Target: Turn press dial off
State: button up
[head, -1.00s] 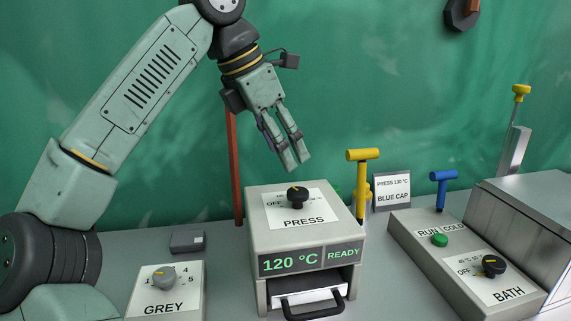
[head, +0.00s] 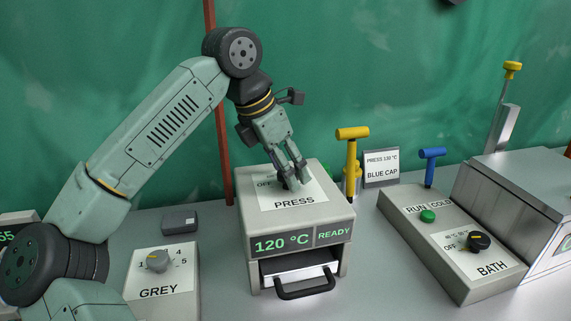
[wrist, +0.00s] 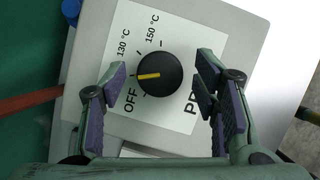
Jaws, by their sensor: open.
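The press (head: 300,222) is a light grey box with a white label on top; its display reads 120 °C and READY. Its round black dial (wrist: 160,73) with a yellow pointer is in the middle of the wrist view. The pointer aims left in that view, between the OFF and 130 °C labels. My gripper (head: 292,186) is just over the dial, pointing down, and partly hides it in the head view. In the wrist view my open fingers (wrist: 161,76) are on either side of the dial, with gaps visible; I cannot tell how high above it they are.
The bath panel (head: 452,262) with a dial and green button is at right. A grey dial box (head: 160,285) is at left. The press drawer handle (head: 305,290) sticks out in front.

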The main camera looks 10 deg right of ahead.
jog(key=shift+c, duration=0.2)
jog(key=c, duration=1.1)
